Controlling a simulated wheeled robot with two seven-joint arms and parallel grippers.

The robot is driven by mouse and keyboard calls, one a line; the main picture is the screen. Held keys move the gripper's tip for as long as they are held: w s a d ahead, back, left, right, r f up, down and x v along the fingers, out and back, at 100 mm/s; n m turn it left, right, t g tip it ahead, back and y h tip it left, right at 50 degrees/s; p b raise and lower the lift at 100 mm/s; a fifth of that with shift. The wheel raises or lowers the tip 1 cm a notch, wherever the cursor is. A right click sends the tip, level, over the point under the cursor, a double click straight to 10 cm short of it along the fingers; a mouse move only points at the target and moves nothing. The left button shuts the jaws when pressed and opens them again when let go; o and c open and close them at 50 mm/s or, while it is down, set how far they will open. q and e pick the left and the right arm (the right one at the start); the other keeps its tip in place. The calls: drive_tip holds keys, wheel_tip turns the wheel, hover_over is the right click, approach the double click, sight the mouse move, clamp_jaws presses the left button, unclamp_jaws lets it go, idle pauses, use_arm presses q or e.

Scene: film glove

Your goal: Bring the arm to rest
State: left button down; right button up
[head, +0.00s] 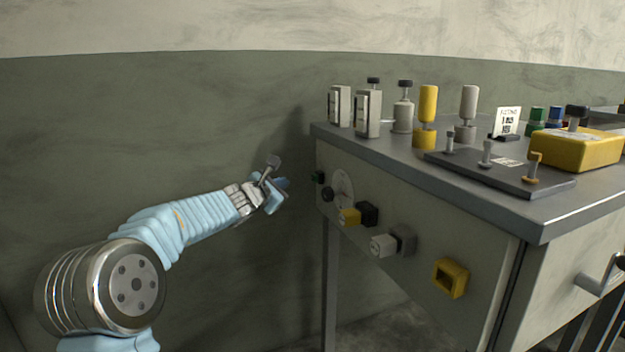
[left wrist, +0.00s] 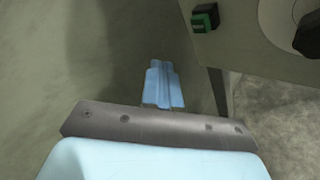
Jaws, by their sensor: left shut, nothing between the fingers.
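My left arm, in a light blue sleeve, comes in from the lower left in the head view. My left gripper (head: 277,190) is in the air in front of the green-grey wall, just left of the workbench's side panel. Its blue fingers are shut with nothing between them. In the left wrist view the shut blue fingers (left wrist: 164,86) show beyond a grey metal plate, pointing along the wall. They appear apart from the bench. My right gripper is not in view.
Free space lies left of the bench.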

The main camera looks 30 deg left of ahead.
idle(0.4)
use_arm(q)
drive_tip(key=s+d+f+m+g+h+p, duration=0.1)
drive_tip(key=s+d+f+m+g, duration=0.3)
drive_tip(key=f, duration=0.7)
drive_tip(key=s+d+f+m+g+h+p, duration=0.15)
drive_tip(key=d+f+m, duration=0.35)
drive_tip(key=f, duration=0.6)
drive_tip(key=s+d+f+m+g+p, duration=0.15)
drive_tip(key=d+f+g, duration=0.35)
drive_tip(key=f, duration=0.6)
drive_tip(key=s+d+f+m+g+p, duration=0.1)
drive_tip(key=s+d+f+m, duration=0.45)
drive_tip(key=s, duration=0.25)
drive_tip(key=s+d+f+m+g+p, duration=0.1)
drive_tip(key=s+d+f+m+g, duration=0.1)
drive_tip(key=s+d+f+m, duration=0.4)
drive_tip(key=s+d+f+m+h, duration=0.1)
drive_tip(key=s+d+m, duration=0.1)
drive_tip(key=s, duration=0.3)
drive_tip(key=s+d+f+m+g+h+p, duration=0.1)
drive_tip(key=s+d+m, duration=0.1)
drive_tip(key=s, duration=0.3)
drive_tip(key=s+d+f+m+g+h, duration=0.1)
drive_tip(key=s+d, duration=0.1)
drive_tip(key=s, duration=0.4)
drive_tip(key=shift+d+f+m, duration=0.2)
drive_tip(key=shift+d+m, duration=0.2)
drive_tip(key=c, duration=1.8)
unclamp_jaws()
